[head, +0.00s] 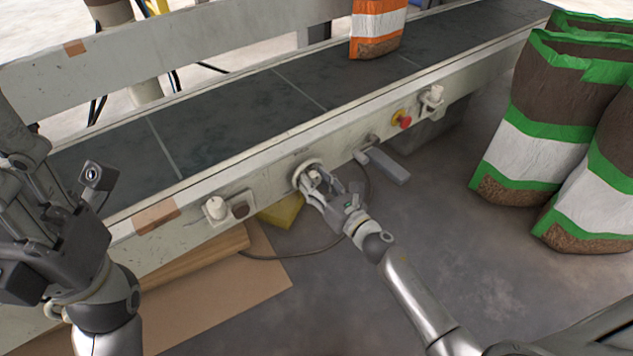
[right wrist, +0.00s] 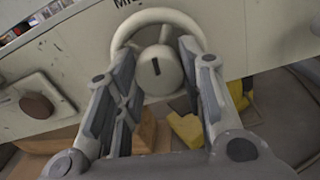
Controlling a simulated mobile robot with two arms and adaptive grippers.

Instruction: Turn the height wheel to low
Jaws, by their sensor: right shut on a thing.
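The height wheel (head: 298,176) is a round cream wheel on the conveyor's front side rail. In the right wrist view it shows as a pale ring (right wrist: 160,15) around a rounded hub (right wrist: 158,72) with a short dark mark, close to upright. My right gripper (head: 311,180) is at the wheel and shut on it, with one finger on each side of the hub. The fingers hide the ring's lower part. Lettering above the wheel is cut off. My left gripper (head: 62,175) is at the far left, with its fingers apart and nothing visible between them.
The conveyor belt (head: 240,116) carries an orange and white bag (head: 377,28). Along the rail are a knob (head: 216,208), a red button (head: 404,121) and a grey lever (head: 386,165). Green and white bags (head: 535,125) stand at right. Cardboard (head: 225,296) lies below the conveyor.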

